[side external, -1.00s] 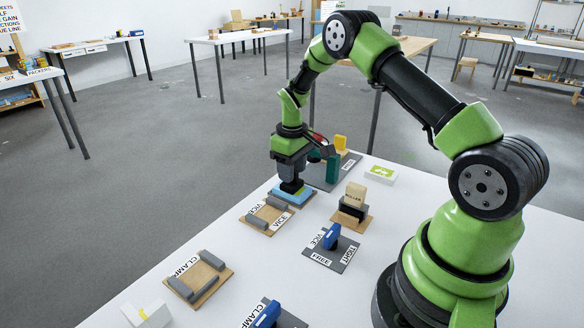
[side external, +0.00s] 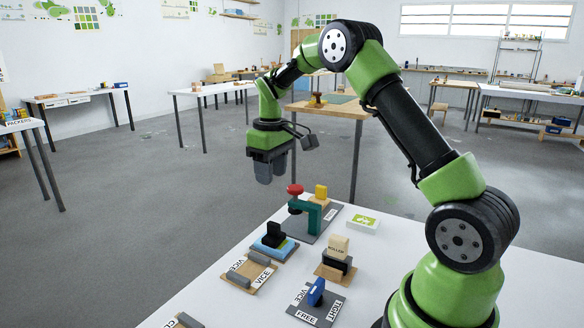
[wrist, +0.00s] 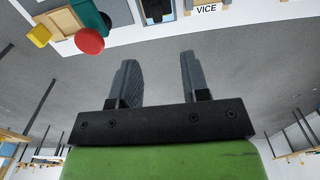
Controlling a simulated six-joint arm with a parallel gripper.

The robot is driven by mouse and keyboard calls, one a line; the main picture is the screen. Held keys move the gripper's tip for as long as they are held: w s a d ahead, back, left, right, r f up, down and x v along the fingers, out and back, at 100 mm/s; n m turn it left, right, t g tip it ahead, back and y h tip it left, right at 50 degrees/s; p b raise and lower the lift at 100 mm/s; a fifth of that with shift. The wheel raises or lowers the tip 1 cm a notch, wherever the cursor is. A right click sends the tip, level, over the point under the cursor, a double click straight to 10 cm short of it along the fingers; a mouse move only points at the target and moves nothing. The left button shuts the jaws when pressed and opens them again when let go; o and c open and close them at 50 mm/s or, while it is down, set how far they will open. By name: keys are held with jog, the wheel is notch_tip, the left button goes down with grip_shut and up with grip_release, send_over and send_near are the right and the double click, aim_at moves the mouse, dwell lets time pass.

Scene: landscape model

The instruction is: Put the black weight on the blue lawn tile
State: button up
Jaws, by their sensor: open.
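The black weight (side external: 274,235) stands upright on a blue tile (side external: 266,250) at the far left side of the white table. A little green shows at the tile's right side. My gripper (side external: 271,174) is above and to the left of the weight, clear of it, and holds nothing. In the wrist view its two grey fingers (wrist: 158,62) are apart with only floor between them. A dark shape, likely the weight (wrist: 157,9), is cut by the top edge of that view.
A green clamp (side external: 308,212) with a red knob stands behind the weight. A blue-handled vice (side external: 316,292) stands nearer. Open air surrounds my gripper.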

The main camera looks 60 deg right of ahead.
jog(key=s+a+r+m+t, duration=0.15)
jog(key=s+a+r, duration=0.25)
jog(key=a+r, duration=0.4)
jog(key=s+a+r+m+t+y, duration=0.1)
jog(key=s+a, duration=0.3)
jog(key=s, duration=0.4)
jog(key=s+a+r+m+t+y, duration=0.1)
jog(key=s+a+r+t, duration=0.2)
jog(key=s, duration=0.6)
jog(key=shift+s+a+t, duration=0.15)
jog(key=shift+a+t, duration=0.6)
jog(key=shift+a, duration=0.15)
jog(key=shift+r+m, duration=0.1)
jog(key=shift+m, duration=0.15)
